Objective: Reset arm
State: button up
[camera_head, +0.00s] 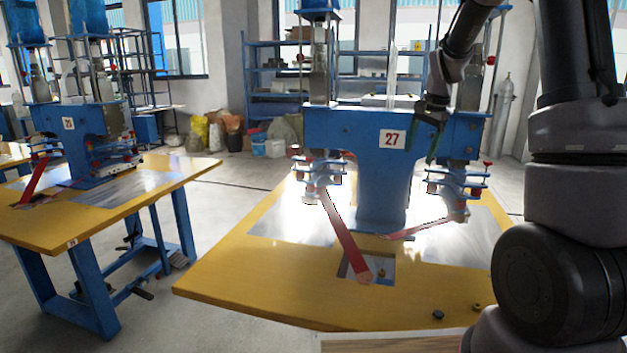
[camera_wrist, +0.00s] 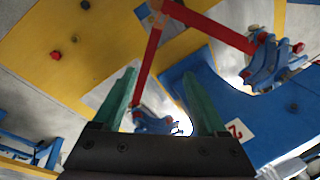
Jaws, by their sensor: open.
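My arm comes in from the right side of the head view, bent over the yellow table. My gripper (camera_head: 432,142) hangs in front of the blue welding machine (camera_head: 382,178) marked 27, near its right upper part. I cannot tell from this view how close it is to the machine. In the wrist view, the two green fingers of my gripper (camera_wrist: 162,85) stand wide apart with nothing held between them. Two red levers (camera_wrist: 148,62) show beyond the fingers, and blue machine parts lie behind and to the right.
The yellow table (camera_head: 235,285) carries the machine, metal plates and red levers (camera_head: 345,235). A second yellow table (camera_head: 120,215) with machine 21 stands at left. Blue shelves (camera_head: 262,85), bags and buckets stand behind. Bare floor lies between the tables.

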jog(key=s+a+r+n+t, duration=0.3)
jog(key=s+r, duration=0.9)
jog(key=s, duration=0.4)
jog(key=s+a+r+n+t, duration=0.1)
jog(key=s+a+n, duration=0.1)
jog(key=s, duration=1.1)
jog(key=shift+a+n+t+y, duration=0.15)
jog(key=shift+n+t+y, duration=0.2)
jog(key=shift+n, duration=0.25)
jog(key=shift+w+r, duration=0.1)
